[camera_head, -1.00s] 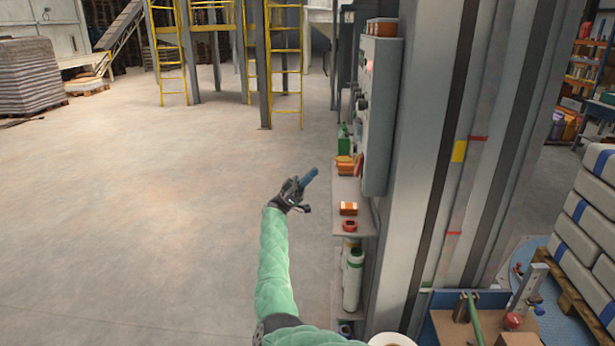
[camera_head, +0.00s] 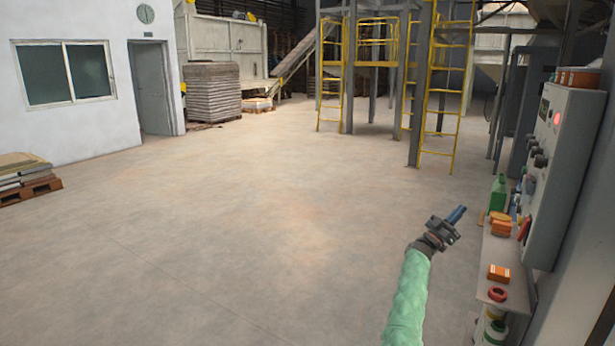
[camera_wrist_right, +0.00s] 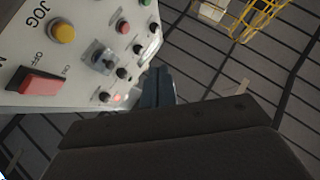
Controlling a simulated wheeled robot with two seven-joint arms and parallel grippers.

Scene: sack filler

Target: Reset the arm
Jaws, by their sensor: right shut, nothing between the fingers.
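My right arm, in a green sleeve, reaches up from the bottom in the head view. Its gripper (camera_head: 457,215) has dark blue fingers pressed together, with nothing between them. It is in the air over the floor, left of the shelf and apart from it. In the right wrist view the shut fingers (camera_wrist_right: 157,88) show beyond the dark gripper body. The grey control panel (camera_head: 565,165) stands to the right of the gripper in the head view. In the wrist view the panel (camera_wrist_right: 75,75) shows a red switch, a yellow button and several small knobs. My left gripper is not in view.
A narrow shelf (camera_head: 494,262) below the panel holds orange boxes (camera_head: 498,273), a red ring (camera_head: 497,294) and a green bottle (camera_head: 497,192). Yellow ladders (camera_head: 447,90) stand at the back. A pallet stack (camera_head: 28,177) sits far left. The floor (camera_head: 230,220) between is clear.

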